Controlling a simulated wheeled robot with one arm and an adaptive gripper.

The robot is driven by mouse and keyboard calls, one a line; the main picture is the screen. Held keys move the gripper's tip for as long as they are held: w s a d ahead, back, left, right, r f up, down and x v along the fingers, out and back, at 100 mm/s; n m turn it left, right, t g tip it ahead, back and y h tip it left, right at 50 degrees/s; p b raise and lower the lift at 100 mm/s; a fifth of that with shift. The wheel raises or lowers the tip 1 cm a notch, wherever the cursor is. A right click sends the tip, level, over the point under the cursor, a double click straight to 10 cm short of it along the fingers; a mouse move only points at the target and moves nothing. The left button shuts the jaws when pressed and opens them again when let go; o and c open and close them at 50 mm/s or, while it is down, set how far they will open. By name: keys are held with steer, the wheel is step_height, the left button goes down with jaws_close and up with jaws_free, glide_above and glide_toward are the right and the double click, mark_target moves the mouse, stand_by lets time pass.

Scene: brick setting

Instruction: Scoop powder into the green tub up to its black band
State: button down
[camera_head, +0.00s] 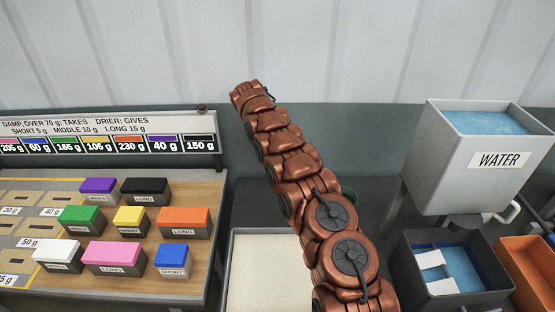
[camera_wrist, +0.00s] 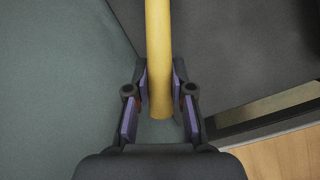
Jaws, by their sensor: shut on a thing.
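In the wrist view my gripper (camera_wrist: 160,88) is shut on a yellow rod (camera_wrist: 158,35), which looks like a handle. The rod runs out of the top of the picture, so its far end is not seen. In the head view my copper-coloured arm hides the gripper and the rod. A green rim, likely the green tub (camera_head: 349,195), peeps out just right of my arm. The rest of it, its black band and its contents are hidden. A grey-walled tray of pale powder (camera_head: 265,272) lies at the bottom, left of my arm.
A wooden board (camera_head: 202,262) with several coloured, labelled blocks and a sign behind stands at left. At right are a grey WATER tank (camera_head: 455,160) with a tap, a dark bin (camera_head: 415,275) holding blue liquid and white pieces, and an orange bin (camera_head: 525,262).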

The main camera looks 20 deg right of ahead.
steer(key=shift+d, duration=0.1)
steer(key=shift+s+d+r, duration=0.2)
steer(key=shift+s+r, duration=0.15)
steer(key=shift+s+d+r+t+y+b, duration=0.15)
steer(key=shift+t+y+b, duration=0.15)
steer(key=shift+y+b, duration=0.1)
steer(key=shift+s+d+r, duration=0.15)
steer(key=shift+s+r, duration=0.1)
steer(key=shift+r, duration=0.1)
